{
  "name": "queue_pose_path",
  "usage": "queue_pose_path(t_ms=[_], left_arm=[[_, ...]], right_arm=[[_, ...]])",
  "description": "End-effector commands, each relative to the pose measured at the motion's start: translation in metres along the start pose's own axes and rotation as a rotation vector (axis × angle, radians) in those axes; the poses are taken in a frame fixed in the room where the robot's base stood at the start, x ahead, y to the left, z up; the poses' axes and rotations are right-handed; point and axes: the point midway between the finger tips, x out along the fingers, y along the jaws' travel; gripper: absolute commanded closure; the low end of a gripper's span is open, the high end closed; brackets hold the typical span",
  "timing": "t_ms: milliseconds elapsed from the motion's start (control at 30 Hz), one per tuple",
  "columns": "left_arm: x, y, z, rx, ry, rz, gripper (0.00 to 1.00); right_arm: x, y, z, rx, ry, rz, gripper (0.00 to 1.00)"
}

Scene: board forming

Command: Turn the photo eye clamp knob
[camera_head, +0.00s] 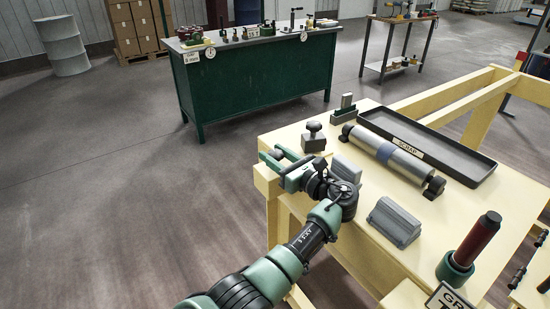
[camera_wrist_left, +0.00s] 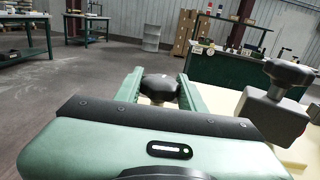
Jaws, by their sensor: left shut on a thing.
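My left gripper (camera_head: 273,155) is at the near left edge of the cream table. In the left wrist view its two green fingers (camera_wrist_left: 160,84) are closed on the sides of a dark lobed knob (camera_wrist_left: 160,89). That knob is hard to make out in the head view. A second dark knob (camera_wrist_left: 284,74) tops a grey block to the right in the left wrist view; this block with its knob (camera_head: 313,136) stands on the table just beyond the gripper in the head view. No label tells which knob is the photo eye clamp's. My right gripper is out of view.
The cream table (camera_head: 470,215) carries a roller (camera_head: 391,158), a black scrap tray (camera_head: 440,150), grey blocks (camera_head: 395,221) and a red-handled tool (camera_head: 474,240). A green workbench (camera_head: 260,80) stands farther back. Floor left of the table is clear.

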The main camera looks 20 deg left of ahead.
Motion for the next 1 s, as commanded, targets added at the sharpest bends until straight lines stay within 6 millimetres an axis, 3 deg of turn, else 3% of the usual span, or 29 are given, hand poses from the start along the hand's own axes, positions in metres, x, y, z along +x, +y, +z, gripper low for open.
queue_pose_path(t_ms=[433,467,500,533,1000], left_arm=[[0.0008,0.0004,-0.0002,0.0,0.002,0.009,1.0],[0.0008,0.0004,-0.0002,0.0,0.002,0.009,0.52],[0.0008,0.0004,-0.0002,0.0,0.002,0.009,0.41],[0.0008,0.0004,-0.0002,0.0,0.002,0.009,0.39],[0.0037,0.0012,0.0004,0.0,0.001,0.008,0.39]], right_arm=[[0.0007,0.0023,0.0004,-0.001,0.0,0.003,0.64],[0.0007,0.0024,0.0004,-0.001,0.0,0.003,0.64],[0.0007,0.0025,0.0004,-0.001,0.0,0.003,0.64],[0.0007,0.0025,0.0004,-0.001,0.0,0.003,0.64],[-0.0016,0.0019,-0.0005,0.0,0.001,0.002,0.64]])
